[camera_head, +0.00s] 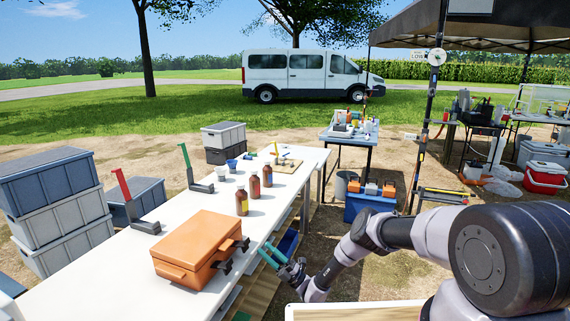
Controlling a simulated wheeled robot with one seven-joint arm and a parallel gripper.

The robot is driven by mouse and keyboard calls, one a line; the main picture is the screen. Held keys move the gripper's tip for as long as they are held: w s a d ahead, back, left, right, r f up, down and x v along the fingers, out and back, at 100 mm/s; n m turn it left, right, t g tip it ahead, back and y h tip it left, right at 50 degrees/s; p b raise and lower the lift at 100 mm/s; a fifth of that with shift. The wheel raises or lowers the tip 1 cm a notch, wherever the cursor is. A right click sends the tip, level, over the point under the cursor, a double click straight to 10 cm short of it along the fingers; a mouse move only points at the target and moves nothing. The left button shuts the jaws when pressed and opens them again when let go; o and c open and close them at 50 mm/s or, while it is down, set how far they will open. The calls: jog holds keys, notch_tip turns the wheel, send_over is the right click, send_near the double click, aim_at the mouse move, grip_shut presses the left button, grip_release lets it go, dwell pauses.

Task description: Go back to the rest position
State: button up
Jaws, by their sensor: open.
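My arm reaches in from the lower right. My gripper (279,257) is at its end, past the right edge of the white table (110,275), with teal fingers apart and empty. It is just right of the orange case (198,250), which is closed and lies on the table with dark latches facing my gripper. Three brown bottles (254,186) stand upright on the table beyond the case. I cannot tell the exact gap between the fingers and the table edge.
Red-handled (124,186) and green-handled (187,165) stands line the table's left side. Blue and white cups (232,165) and a board (284,165) lie farther back. Grey crates (60,205) stack at left. A second table (350,135), blue cooler (368,205) and canopy pole (430,100) stand beyond.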

jog(key=w+a+r+n+g+h, duration=0.1)
jog(key=a+r+n+g+h, duration=0.1)
jog(key=r+n+g, duration=0.7)
jog(key=w+a+r+n+g+h, duration=0.1)
jog(key=r+n+g+h, duration=0.1)
jog(key=r+n+g, duration=0.6)
jog(key=s+d+r+n+h, duration=0.2)
jog(key=r+n+h, duration=0.1)
jog(key=r, duration=0.3)
jog(key=s+d+r+n+t+h, duration=0.1)
jog(key=s+r+n+h, duration=0.1)
jog(key=r, duration=0.5)
jog(key=s+d+r+n+h, duration=0.1)
jog(key=d+r+n+h, duration=0.15)
jog(key=r, duration=0.35)
jog(key=s+d+r+n+t+h, duration=0.65)
jog(key=s+d+r, duration=0.35)
jog(key=d+r, duration=0.3)
jog(key=s+d+r+n+t+h, duration=0.2)
jog(key=s+d+r+t, duration=0.1)
jog(key=s+d, duration=0.4)
jog(key=s+d+r+n+t+h, duration=0.2)
jog(key=s+d+t, duration=0.3)
jog(key=s+d, duration=0.3)
jog(key=shift+d+r+t+h, duration=0.3)
jog(key=shift+r+h, duration=0.2)
jog(key=shift+r, duration=0.4)
jog(key=shift+a, duration=0.1)
